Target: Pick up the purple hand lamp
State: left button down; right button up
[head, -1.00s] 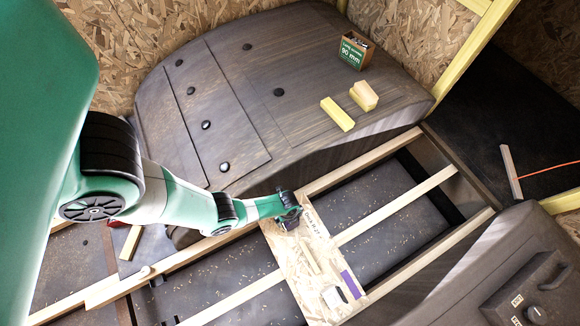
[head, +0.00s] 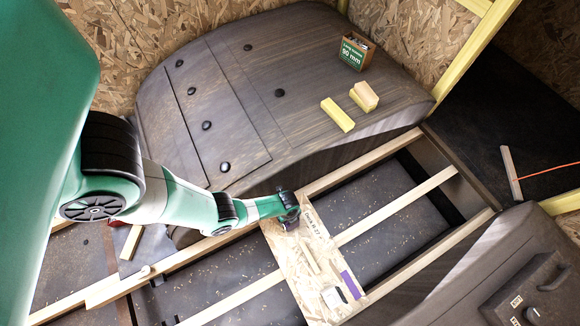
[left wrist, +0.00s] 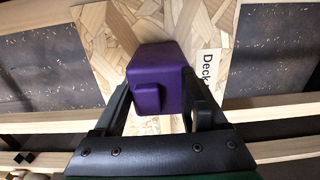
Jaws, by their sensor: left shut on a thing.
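The purple hand lamp (left wrist: 157,75) sits between the two fingers of my left gripper (left wrist: 160,90) in the left wrist view. It is a blocky purple body with a small raised part on its near face. My left gripper (head: 290,218) is shut on it, over the upper left part of the chipboard panel (head: 284,246). In the head view only a little purple shows at the fingertips; the rest is hidden by the gripper. I cannot tell whether the lamp touches the panel. My right gripper is not in view.
A flat purple strip (head: 352,284) and a pale wood strip (head: 310,260) lie on the panel, which rests across wooden battens (head: 395,205). A green box (head: 356,51) and yellow blocks (head: 337,114) stand on the dark wheel arch (head: 290,70) behind.

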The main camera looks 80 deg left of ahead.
pick_arm(q)
jog(key=shift+r+p, duration=0.55)
jog(key=shift+r, duration=0.1)
notch_tip(320, 180, up, 3)
jog(key=p, duration=0.2)
jog(key=shift+f+p, duration=0.15)
jog(key=shift+p, duration=0.2)
jog(key=s+d+r+p, duration=0.7)
jog(key=s+r+p, duration=0.2)
jog(key=s, duration=0.2)
jog(key=shift+s+d, duration=0.35)
jog(key=shift+r, duration=0.1)
notch_tip(320, 180, up, 20)
jog(key=p, duration=2)
jog(key=shift+f, duration=0.2)
